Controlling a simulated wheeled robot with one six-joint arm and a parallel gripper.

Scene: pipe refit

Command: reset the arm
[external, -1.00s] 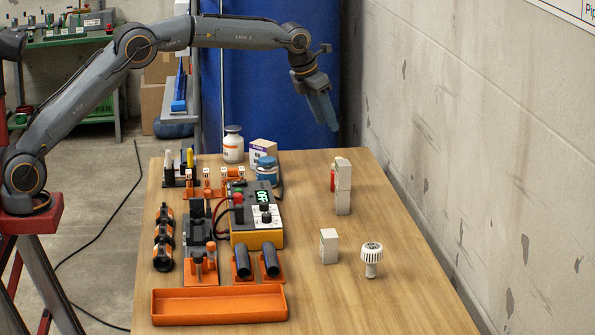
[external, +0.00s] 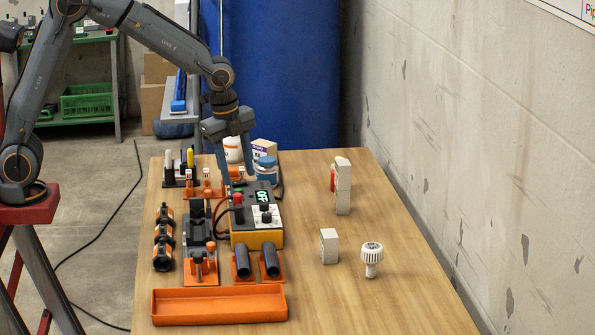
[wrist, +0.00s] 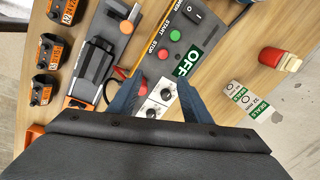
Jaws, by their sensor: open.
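My gripper (external: 237,180) is open and empty, pointing down above the back part of the control box (external: 270,238). Its fingers hide part of the box's surroundings in the external view. In the wrist view the gripper (wrist: 160,92) has its fingers spread on either side of the box's red knob and dials, with the green OFF display (wrist: 187,66) beside the right finger. Whether the fingertips touch the box cannot be told. My arm is bent, with its forearm sloping down to the wrist.
An orange tray (external: 220,317) lies at the front edge. White boxes (external: 329,246) and a white valve head (external: 371,258) stand on the right. The right side of the table is mostly clear.

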